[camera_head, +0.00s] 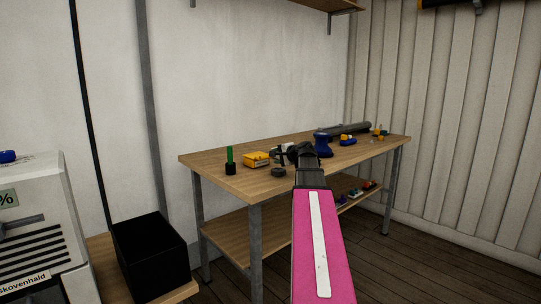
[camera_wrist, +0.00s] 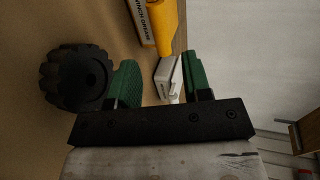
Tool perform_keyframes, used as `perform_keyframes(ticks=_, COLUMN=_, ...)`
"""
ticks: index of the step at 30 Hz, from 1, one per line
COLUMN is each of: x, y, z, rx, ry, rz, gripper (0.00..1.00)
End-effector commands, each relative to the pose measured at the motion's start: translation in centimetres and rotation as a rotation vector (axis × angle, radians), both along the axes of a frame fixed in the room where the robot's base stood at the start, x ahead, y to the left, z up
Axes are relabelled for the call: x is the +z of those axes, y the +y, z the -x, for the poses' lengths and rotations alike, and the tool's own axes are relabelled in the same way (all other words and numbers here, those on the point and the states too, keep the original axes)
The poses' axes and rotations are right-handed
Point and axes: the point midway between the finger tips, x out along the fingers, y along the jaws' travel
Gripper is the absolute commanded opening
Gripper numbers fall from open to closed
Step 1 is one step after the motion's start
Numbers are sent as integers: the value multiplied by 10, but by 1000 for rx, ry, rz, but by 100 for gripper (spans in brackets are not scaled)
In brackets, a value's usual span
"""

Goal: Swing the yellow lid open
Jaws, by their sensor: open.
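My gripper (camera_head: 284,156) is over the bench, to the right of the box. In the wrist view its green-padded fingers (camera_wrist: 158,78) are apart. A small white item (camera_wrist: 167,80) shows between them, and I see no contact with it.
A black knobbed wheel (camera_wrist: 78,78) lies close beside one finger; it also shows on the bench (camera_head: 278,172). A green-handled tool (camera_head: 230,160) stands left of the box. A blue item (camera_head: 323,145) and a dark cylinder (camera_head: 345,130) are to the right.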

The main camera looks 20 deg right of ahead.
Motion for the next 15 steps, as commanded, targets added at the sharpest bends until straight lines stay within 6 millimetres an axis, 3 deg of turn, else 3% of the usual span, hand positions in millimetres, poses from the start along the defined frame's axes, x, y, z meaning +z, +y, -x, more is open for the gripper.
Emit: perform_keyframes(ticks=15, x=-16, y=16, z=-49, rx=0, ry=1, rz=0, gripper=45)
